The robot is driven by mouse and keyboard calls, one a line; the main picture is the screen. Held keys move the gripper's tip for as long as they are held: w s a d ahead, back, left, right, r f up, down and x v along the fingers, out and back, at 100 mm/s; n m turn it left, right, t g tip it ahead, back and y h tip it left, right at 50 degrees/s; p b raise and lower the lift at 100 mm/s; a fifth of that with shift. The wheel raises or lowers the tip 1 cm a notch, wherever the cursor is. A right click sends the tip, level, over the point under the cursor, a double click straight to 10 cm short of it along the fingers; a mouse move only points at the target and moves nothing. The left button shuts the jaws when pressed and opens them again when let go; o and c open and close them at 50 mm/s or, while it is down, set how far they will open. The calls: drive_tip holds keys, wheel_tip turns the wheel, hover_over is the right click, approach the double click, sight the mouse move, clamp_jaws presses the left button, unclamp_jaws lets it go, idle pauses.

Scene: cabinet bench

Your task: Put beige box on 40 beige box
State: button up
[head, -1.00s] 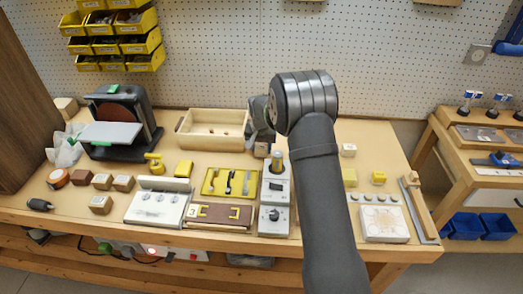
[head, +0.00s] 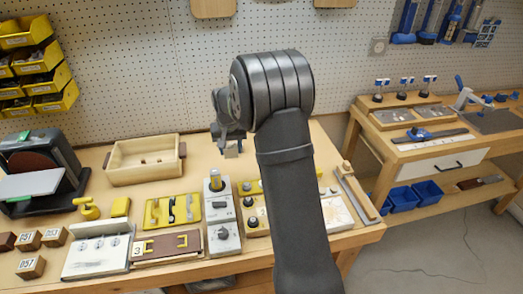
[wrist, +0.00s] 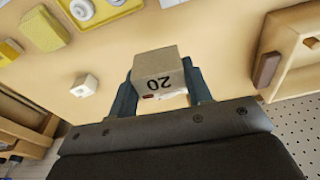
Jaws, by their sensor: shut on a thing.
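My gripper (head: 230,138) is in the air above the bench, right of the wooden tray. It is shut on a beige box (wrist: 158,72), which shows between the two fingers in the wrist view with an upside-down number that looks like 20. In the head view the held box (head: 232,151) is small below the fingers. A small pale box (wrist: 85,85) stands apart on the bench, left of my gripper in the wrist view; its marking is too small to read. I cannot make out a box marked 40; my arm hides part of the bench in the head view.
A wooden tray (head: 112,173) stands at the back. Numbered wooden blocks (head: 52,236) sit at the front left. A yellow tool panel (head: 172,211) and a grey switch unit (head: 221,236) are near the front. Bare bench top surrounds the small pale box in the wrist view.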

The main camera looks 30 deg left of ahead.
drive_tip(key=w+d+r, duration=0.2)
drive_tip(key=w+d, duration=0.8)
drive_tip(key=d, duration=0.1)
drive_tip(key=w+d+r, duration=0.2)
drive_tip(key=w+d, duration=0.8)
drive_tip(key=shift+n, duration=0.4)
drive_tip(key=a+f, duration=0.2)
drive_tip(key=a, duration=0.1)
drive_tip(key=a+f, duration=0.2)
drive_tip(key=a, duration=0.2)
drive_tip(key=a+f, duration=0.2)
drive_tip(key=a, duration=0.1)
drive_tip(key=shift+a+f, duration=0.3)
drive_tip(key=shift+a, duration=0.05)
drive_tip(key=shift+f, duration=2.05)
drive_tip(key=shift+f, duration=0.15)
drive_tip(key=o, duration=1)
